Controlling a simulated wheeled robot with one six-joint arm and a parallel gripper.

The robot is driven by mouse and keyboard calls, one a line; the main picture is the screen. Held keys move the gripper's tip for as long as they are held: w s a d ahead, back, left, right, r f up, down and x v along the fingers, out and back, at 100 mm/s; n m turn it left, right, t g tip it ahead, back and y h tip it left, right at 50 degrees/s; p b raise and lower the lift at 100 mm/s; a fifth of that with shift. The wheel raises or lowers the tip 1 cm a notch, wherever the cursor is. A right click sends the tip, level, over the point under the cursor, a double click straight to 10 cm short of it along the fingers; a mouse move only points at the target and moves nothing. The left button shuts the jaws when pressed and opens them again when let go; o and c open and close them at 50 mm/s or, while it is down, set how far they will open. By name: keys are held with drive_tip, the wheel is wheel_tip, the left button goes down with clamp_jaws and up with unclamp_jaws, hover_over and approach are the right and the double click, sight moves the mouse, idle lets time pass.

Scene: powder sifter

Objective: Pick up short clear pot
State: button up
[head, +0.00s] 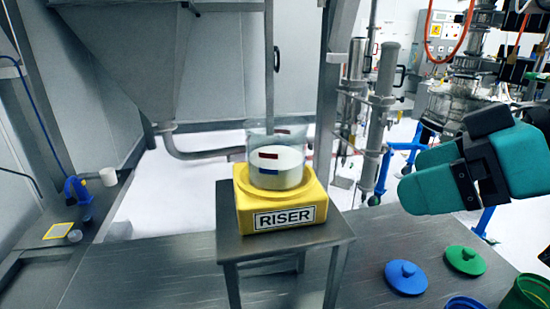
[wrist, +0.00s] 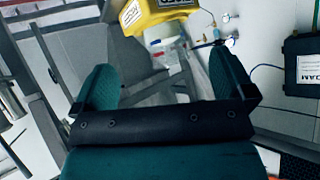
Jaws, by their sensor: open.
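A clear pot (head: 277,158) with white contents and red and blue marks stands upright on the yellow riser (head: 279,215) in the middle of the head view. I cannot tell whether it is one pot or two stacked. My gripper (head: 408,177) is to the right of the riser in the head view, apart from the pot, with teal fingers. In the wrist view my gripper (wrist: 163,80) has its two fingers spread and no object held between them.
The riser sits on a small metal stand (head: 340,229). Blue (head: 406,278) and green (head: 465,261) lids lie on the dark surface at lower right, near a green container (head: 527,293). A side bench (head: 100,207) with small items is at left. A large metal hopper (head: 150,60) is behind.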

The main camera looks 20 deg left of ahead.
sight(304, 153)
drive_tip(key=w+a+p, duration=0.1)
drive_tip(key=a, duration=0.3)
drive_tip(key=w+a+n+y+p, duration=0.1)
drive_tip(key=w+a+p, duration=0.1)
drive_tip(key=a, duration=0.2)
drive_tip(key=w+a+n+y+p, duration=0.1)
drive_tip(key=a+p, duration=0.1)
drive_tip(key=a, duration=0.2)
drive_tip(key=shift+w+a+f, duration=0.2)
drive_tip(key=shift+w+f, duration=0.05)
drive_tip(key=shift+f, duration=0.1)
drive_tip(key=shift+f+p+x, duration=0.2)
drive_tip(key=shift+p+x, duration=1.5)
drive_tip(key=shift+x, duration=1.1)
drive_tip(key=shift+w+d, duration=0.1)
drive_tip(key=c, duration=0.8)
drive_tip(key=shift+o, duration=0.2)
drive_tip(key=shift+r, duration=0.1)
